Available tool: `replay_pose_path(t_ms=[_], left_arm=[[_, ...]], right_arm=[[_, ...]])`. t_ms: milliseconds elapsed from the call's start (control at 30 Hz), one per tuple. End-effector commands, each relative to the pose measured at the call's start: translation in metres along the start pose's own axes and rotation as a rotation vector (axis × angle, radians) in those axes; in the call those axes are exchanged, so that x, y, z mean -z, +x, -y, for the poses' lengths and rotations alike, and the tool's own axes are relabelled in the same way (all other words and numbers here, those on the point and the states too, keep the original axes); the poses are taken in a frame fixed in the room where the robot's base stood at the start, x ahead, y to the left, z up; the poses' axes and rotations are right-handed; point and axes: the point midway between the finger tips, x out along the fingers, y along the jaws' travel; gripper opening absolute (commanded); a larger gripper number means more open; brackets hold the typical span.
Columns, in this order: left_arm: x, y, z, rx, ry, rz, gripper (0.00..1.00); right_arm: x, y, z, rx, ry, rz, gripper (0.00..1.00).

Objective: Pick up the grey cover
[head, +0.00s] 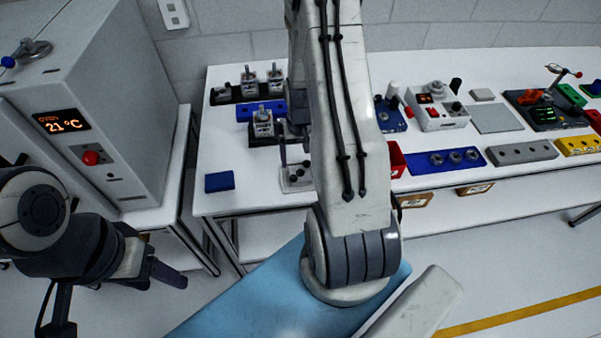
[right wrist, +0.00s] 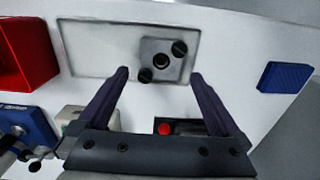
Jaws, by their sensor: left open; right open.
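In the right wrist view a small grey square piece (right wrist: 150,47) has a dark round centre and two black knobs. It sits on a pale grey rectangular plate (right wrist: 90,45). I cannot tell for sure whether this piece is the grey cover. In the head view a pale fixture with black posts (head: 297,178) shows beside my right arm, which hides part of it. My right gripper (right wrist: 159,75) is open and empty, its fingertips on either side of the square piece in the picture. My left gripper (head: 152,268) is open and empty, low at the left, away from the table.
A blue block (head: 219,181) lies at the table's front left; it also shows in the right wrist view (right wrist: 285,77). A red bin (head: 397,160) stands right of my arm. A flat grey plate (head: 497,118) lies further right. A blue holder (head: 445,160) carries several round parts.

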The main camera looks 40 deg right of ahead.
Motion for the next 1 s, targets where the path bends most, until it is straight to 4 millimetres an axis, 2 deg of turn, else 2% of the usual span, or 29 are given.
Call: replay_pose_path(t_ms=[167,333,500,767,800,967,1000], left_arm=[[0.0,-0.008,-0.001,0.0,0.0,0.0,0.6],[0.001,-0.021,-0.002,0.0,0.002,0.0,0.6],[0.001,-0.023,-0.002,0.0,0.003,0.0,0.6],[0.001,-0.023,-0.002,0.0,0.003,0.0,0.6],[0.001,-0.023,-0.002,0.0,0.003,0.0,0.6],[0.001,-0.023,-0.002,0.0,0.003,0.0,0.6],[0.001,-0.023,-0.002,0.0,0.003,0.0,0.6]], right_arm=[[-0.001,0.011,0.001,0.0,-0.001,0.003,1.0],[-0.001,0.032,0.001,0.0,-0.001,0.004,1.0],[0.0,0.05,0.001,0.0,-0.001,0.001,1.0],[0.0,0.054,0.001,0.0,-0.001,-0.002,1.0],[0.0,0.054,0.001,0.0,-0.001,-0.002,0.96],[0.0,0.054,0.001,0.0,-0.001,-0.001,0.35],[0.0,0.054,0.001,0.0,-0.001,-0.001,0.2]])
